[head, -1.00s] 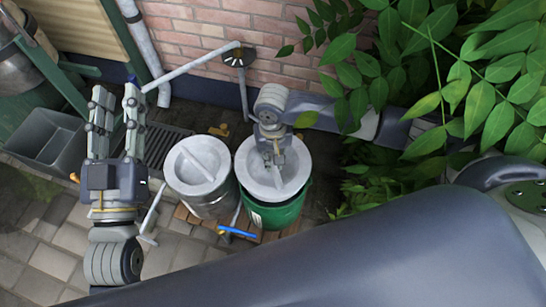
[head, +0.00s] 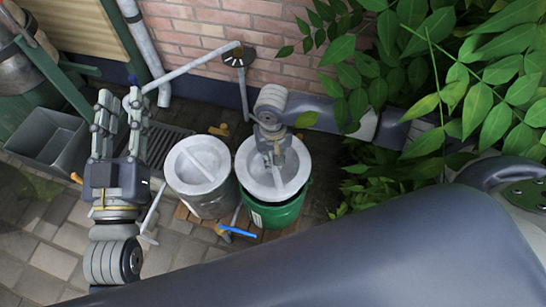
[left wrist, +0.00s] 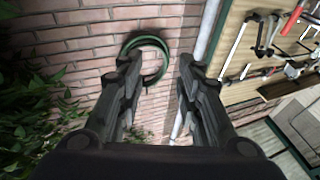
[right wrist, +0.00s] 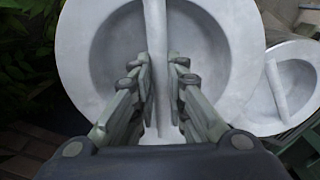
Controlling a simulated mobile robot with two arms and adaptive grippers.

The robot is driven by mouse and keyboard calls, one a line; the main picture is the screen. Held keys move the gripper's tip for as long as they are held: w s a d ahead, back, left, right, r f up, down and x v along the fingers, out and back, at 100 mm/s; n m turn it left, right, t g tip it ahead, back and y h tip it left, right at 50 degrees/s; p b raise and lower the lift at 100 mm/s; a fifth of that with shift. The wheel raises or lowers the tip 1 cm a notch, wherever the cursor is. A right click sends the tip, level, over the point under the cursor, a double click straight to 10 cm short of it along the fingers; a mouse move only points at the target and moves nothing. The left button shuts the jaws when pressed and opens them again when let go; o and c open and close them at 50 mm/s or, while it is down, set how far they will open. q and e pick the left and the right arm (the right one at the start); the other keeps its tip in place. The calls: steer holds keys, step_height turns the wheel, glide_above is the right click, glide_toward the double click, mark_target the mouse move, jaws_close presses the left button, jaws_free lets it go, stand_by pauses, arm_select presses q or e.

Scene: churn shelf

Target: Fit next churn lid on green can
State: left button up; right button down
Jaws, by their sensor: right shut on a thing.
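The green can (head: 280,215) stands on wooden slats near the wall, with a grey churn lid (head: 290,185) over its top. My right gripper (head: 272,158) is over this lid and shut on its raised bar; in the right wrist view the bar (right wrist: 174,60) runs between the fingers (right wrist: 166,85). Whether the lid is fully seated cannot be told. A metal can (head: 210,205) stands to the left with its own grey lid (head: 200,165), which also shows in the right wrist view (right wrist: 292,85). My left gripper (head: 120,108) is raised, open and empty, to the left.
A blue-handled tool (head: 238,232) lies in front of the cans. A grey bin (head: 50,140) and a floor grate (head: 165,145) are at the left. Leafy branches (head: 440,70) crowd the right. A pipe (head: 200,65) runs along the brick wall.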

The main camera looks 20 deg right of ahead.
arm_select(q)
steer(key=shift+w+a+f+g+y+p, duration=0.15)
steer(key=shift+f+g, duration=0.3)
steer(key=shift+f, duration=0.3)
steer(key=shift+w+f+g+y+p, duration=0.15)
steer(key=shift+f+g, duration=0.3)
steer(key=shift+f, duration=0.25)
arm_select(e)
steer(key=shift+f, duration=0.25)
arm_select(q)
steer(key=shift+s, duration=0.1)
steer(key=shift+f, duration=0.3)
arm_select(e)
steer(key=shift+f, duration=0.5)
arm_select(q)
steer(key=shift+f+g, duration=0.25)
steer(key=shift+g, duration=0.05)
arm_select(e)
steer(key=shift+f, duration=0.3)
arm_select(q)
steer(key=shift+a+r, duration=0.1)
steer(key=shift+r, duration=0.1)
arm_select(e)
steer(key=shift+f, duration=0.45)
arm_select(q)
steer(key=shift+r, duration=0.1)
arm_select(e)
steer(key=shift+f, duration=0.35)
